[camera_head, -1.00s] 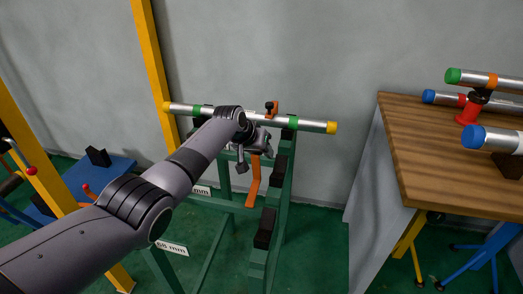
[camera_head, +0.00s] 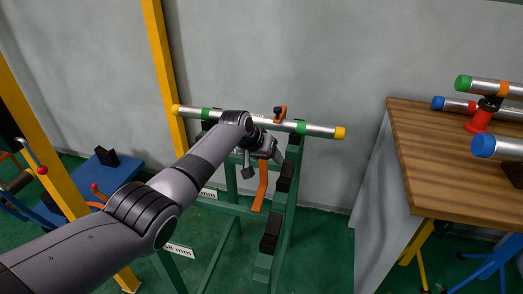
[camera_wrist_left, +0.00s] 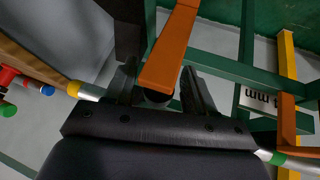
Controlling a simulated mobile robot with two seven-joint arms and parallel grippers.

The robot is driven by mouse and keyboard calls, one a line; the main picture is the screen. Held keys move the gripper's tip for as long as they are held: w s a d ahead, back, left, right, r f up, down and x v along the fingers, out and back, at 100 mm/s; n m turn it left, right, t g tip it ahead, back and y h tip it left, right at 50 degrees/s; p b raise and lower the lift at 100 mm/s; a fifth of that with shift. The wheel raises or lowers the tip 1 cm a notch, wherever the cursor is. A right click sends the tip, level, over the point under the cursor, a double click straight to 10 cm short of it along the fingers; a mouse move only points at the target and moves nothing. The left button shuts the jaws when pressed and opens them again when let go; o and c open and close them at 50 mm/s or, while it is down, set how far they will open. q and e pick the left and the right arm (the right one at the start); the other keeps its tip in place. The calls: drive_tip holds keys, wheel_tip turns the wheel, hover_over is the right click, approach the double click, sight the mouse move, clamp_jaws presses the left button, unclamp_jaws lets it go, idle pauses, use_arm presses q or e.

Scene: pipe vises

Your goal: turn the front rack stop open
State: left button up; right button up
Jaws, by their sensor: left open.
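The front rack stop is an orange lever (camera_head: 261,187) that hangs down at the front of the green rack, below the pipe. In the left wrist view the orange lever (camera_wrist_left: 170,45) runs from the top edge down between the fingers to a dark round pivot. My left gripper (camera_head: 262,160) is open at the lever's upper end, with one finger on each side of it (camera_wrist_left: 163,88). I cannot tell whether either finger touches it. The gripper hides the lever's top in the head view. My right gripper is not in view.
A silver pipe (camera_head: 318,130) with yellow ends lies across the rack, and a small orange piece with a black knob (camera_head: 279,114) stands at it. A green rack leg (camera_head: 287,210) with black pads is close by. A wooden bench (camera_head: 440,165) with pipes stands right.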

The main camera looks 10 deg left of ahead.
use_arm(q)
drive_tip(key=shift+p+v, duration=0.5)
drive_tip(key=shift+v, duration=0.4)
drive_tip(key=shift+p+v, duration=0.45)
drive_tip(key=shift+v, duration=1.7)
drive_tip(key=shift+s+f, duration=0.1)
drive_tip(key=shift+s, duration=0.1)
